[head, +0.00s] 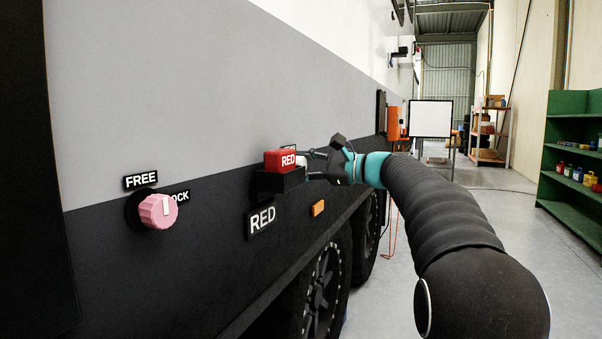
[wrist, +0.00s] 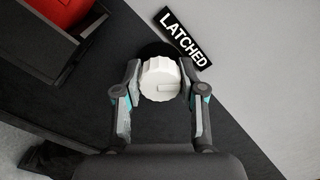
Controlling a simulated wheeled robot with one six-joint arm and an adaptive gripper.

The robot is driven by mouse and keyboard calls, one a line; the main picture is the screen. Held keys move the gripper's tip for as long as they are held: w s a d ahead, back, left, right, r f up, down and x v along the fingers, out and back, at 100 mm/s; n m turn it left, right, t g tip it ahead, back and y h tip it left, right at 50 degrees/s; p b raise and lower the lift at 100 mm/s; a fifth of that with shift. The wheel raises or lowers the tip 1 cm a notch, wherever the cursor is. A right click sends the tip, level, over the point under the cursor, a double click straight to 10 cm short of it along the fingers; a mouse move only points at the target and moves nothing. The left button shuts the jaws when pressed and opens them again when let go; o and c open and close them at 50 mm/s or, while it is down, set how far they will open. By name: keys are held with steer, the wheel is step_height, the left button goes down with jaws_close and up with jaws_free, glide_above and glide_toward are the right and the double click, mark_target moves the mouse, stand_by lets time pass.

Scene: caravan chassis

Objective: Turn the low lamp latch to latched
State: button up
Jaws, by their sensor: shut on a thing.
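The lamp latch is a white ribbed round knob (wrist: 160,77) in the middle of the wrist view, on a black round base. A black label reading LATCHED (wrist: 186,37) sits just above and to its right. A short line on the knob's face lies right of its centre and does not clearly point at the label. My gripper (wrist: 163,84) is shut on the knob, one finger on each side. In the head view my gripper (head: 318,165) reaches the wall beside the red box, and a bit of the white knob (head: 301,161) shows there.
A pink knob (head: 158,211) with FREE and LOCK labels is at left. Clear floor lies right of the chassis.

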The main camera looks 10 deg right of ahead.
steer(key=n+b, duration=0.2)
steer(key=n, duration=0.2)
steer(key=shift+f+n+b, duration=0.15)
steer(key=shift+n+b, duration=1.05)
steer(key=shift+n, duration=0.8)
steer(key=o, duration=1.2)
steer(key=shift+c, duration=0.2)
steer(key=v, duration=1.2)
